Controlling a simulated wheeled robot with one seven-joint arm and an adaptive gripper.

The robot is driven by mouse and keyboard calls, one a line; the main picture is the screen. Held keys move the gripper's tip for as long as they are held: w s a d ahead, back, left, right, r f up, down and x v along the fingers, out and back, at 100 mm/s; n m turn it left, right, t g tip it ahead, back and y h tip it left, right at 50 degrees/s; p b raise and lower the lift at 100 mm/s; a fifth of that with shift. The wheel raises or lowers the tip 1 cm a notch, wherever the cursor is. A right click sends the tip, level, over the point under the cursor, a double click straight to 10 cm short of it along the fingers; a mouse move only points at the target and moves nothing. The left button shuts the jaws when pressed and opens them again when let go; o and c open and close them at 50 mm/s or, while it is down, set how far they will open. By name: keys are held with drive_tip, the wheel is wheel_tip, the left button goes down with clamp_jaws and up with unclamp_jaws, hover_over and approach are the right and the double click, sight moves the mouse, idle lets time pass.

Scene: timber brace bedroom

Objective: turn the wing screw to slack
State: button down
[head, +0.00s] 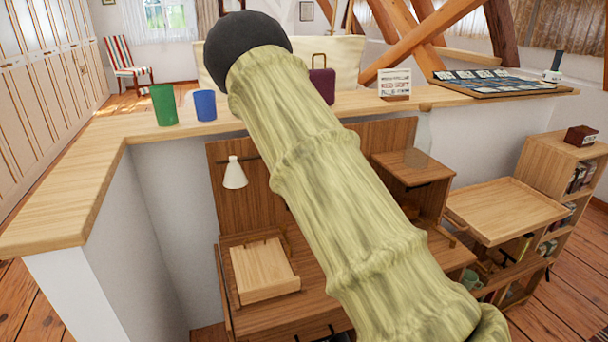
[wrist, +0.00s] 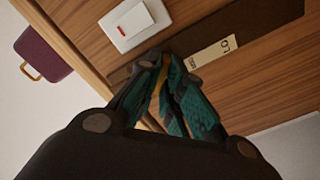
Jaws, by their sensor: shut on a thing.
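In the wrist view my gripper (wrist: 162,62) reaches to a wooden panel (wrist: 215,25), with its teal-padded fingers close together. A thin brass-coloured piece (wrist: 158,82) shows between the fingers; I take it for the wing screw. The fingers are shut on it and hide most of it, so its turn angle cannot be read. A dark strip (wrist: 262,28) with a pale printed label (wrist: 214,52) lies beside the fingertips. In the head view my sleeved arm covers the middle, and neither the gripper nor the screw shows.
A white switch plate (wrist: 133,22) with a red mark is close to the fingers. A maroon case (wrist: 43,54) stands on the ledge (head: 60,205), with a green cup (head: 163,105) and blue cup (head: 205,105) to its left. A desk lamp (head: 234,173) hangs below.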

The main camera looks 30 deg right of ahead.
drive_tip(key=shift+a+f+n+b, duration=0.1)
drive_tip(key=shift+n+b, duration=1.35)
drive_tip(key=shift+n, duration=1.75)
drive_tip(key=shift+f+n+b, duration=0.1)
drive_tip(key=shift+n+b, duration=1.3)
drive_tip(key=shift+n, duration=1.8)
drive_tip(key=shift+r, duration=0.1)
drive_tip(key=c, duration=1.6)
unclamp_jaws()
drive_tip(key=shift+o, duration=0.2)
drive_tip(key=shift+w, duration=0.1)
drive_tip(key=v, duration=1.2)
